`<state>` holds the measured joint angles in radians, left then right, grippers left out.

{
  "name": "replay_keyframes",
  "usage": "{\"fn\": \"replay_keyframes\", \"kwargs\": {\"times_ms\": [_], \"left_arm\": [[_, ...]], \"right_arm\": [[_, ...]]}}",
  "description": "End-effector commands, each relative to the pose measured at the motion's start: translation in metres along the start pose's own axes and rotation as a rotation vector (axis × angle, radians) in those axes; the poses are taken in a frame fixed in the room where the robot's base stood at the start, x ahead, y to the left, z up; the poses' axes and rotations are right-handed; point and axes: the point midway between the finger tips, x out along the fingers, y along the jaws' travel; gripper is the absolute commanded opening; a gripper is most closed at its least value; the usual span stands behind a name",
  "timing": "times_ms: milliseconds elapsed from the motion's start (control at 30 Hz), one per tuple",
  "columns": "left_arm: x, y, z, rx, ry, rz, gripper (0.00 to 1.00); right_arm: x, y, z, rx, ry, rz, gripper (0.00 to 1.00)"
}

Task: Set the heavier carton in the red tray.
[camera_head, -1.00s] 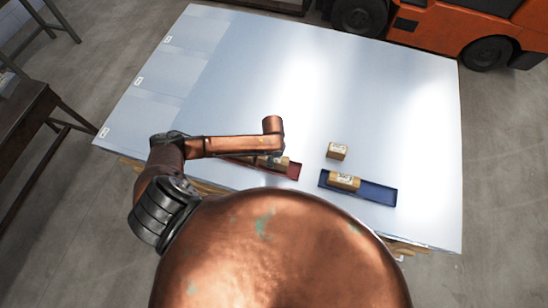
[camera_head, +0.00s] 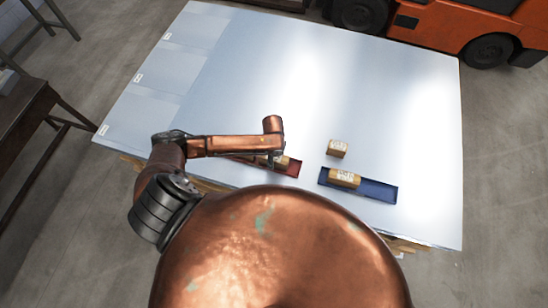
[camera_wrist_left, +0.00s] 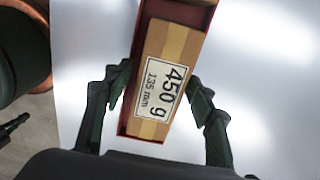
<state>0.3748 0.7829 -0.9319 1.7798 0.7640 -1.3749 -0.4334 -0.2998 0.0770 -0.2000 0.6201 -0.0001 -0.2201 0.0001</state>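A red tray (camera_head: 292,171) lies near the front edge of the table, partly hidden under my left arm. A tan carton (camera_head: 283,162) lies inside it. In the left wrist view this carton (camera_wrist_left: 176,50) shows a label reading 450 g and 135 mm. My left gripper (camera_wrist_left: 162,78) is open, its fingers apart on either side of the carton and the tray's walls. I cannot tell whether they touch. A second carton (camera_head: 344,178) lies in the blue tray and a third carton (camera_head: 337,148) stands on the table; their labels are too small to read. My right gripper is not in view.
The blue tray (camera_head: 377,189) lies right of the red one, near the front edge. A dark bench (camera_head: 25,120) stands at left and an orange forklift (camera_head: 450,25) at the back right.

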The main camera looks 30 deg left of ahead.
Motion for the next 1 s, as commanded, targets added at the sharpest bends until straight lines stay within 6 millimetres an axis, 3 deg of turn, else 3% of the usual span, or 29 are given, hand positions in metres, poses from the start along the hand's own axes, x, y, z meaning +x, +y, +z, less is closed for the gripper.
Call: {"fn": "replay_keyframes", "kwargs": {"times_ms": [267,433,800,1000], "left_arm": [[0.001,0.001,0.001,-0.001,-0.001,0.003,0.56],[-0.009,0.000,0.001,0.000,-0.001,0.001,0.56],[-0.082,-0.001,0.000,0.001,0.000,-0.002,0.56],[-0.110,-0.001,0.000,0.001,0.000,0.000,0.56]], "right_arm": [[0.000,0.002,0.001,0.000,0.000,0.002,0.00],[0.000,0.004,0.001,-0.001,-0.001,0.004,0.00],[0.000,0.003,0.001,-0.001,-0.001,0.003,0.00],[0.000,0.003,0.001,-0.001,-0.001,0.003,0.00]]}}
